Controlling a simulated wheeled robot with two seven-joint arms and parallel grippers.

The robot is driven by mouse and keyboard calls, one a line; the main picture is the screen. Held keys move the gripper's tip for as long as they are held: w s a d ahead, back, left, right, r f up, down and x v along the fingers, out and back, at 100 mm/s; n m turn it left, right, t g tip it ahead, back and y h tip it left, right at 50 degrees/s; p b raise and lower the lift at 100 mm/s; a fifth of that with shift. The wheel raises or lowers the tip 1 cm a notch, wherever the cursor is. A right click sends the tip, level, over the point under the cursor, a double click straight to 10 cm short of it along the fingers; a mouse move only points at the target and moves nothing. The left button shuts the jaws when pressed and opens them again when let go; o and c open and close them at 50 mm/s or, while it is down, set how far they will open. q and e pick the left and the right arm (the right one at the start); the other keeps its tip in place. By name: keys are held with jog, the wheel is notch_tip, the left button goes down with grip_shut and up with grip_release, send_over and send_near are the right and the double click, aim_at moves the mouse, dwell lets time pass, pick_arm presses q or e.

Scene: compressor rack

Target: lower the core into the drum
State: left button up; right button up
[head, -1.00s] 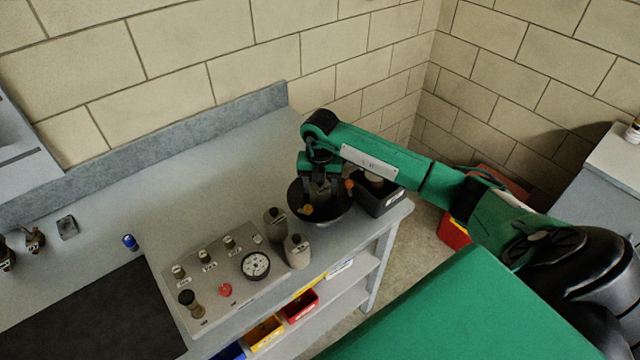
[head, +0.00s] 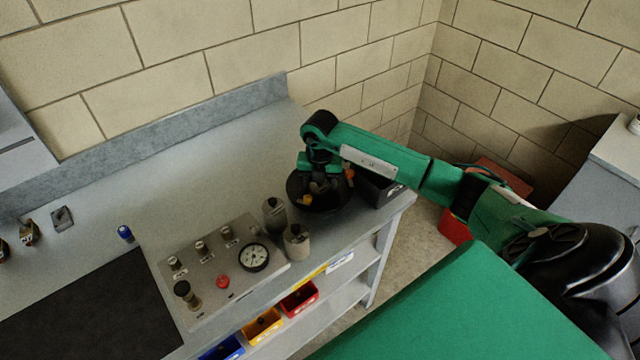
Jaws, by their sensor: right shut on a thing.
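The drum (head: 333,205) is a round, black, open vessel near the right end of the grey bench. My right gripper (head: 318,190) points down over its opening, with the fingers at about the level of the rim or inside it. The gripper is shut on the core, which is mostly hidden by the fingers and the dark interior. I cannot tell whether the core touches the drum. Small orange parts show at the drum's left and right sides. My left gripper is not in view.
Two grey canisters (head: 297,241) with black knobs stand close to the drum's left. A control panel (head: 222,268) with a gauge lies further left. A black bin (head: 381,191) stands just right of the drum, by the bench end. Bare bench lies behind the panel.

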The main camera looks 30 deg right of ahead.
jog(key=shift+f+b, duration=0.55)
jog(key=shift+f, duration=0.45)
jog(key=shift+f+b, duration=0.3)
jog(key=shift+f, duration=0.1)
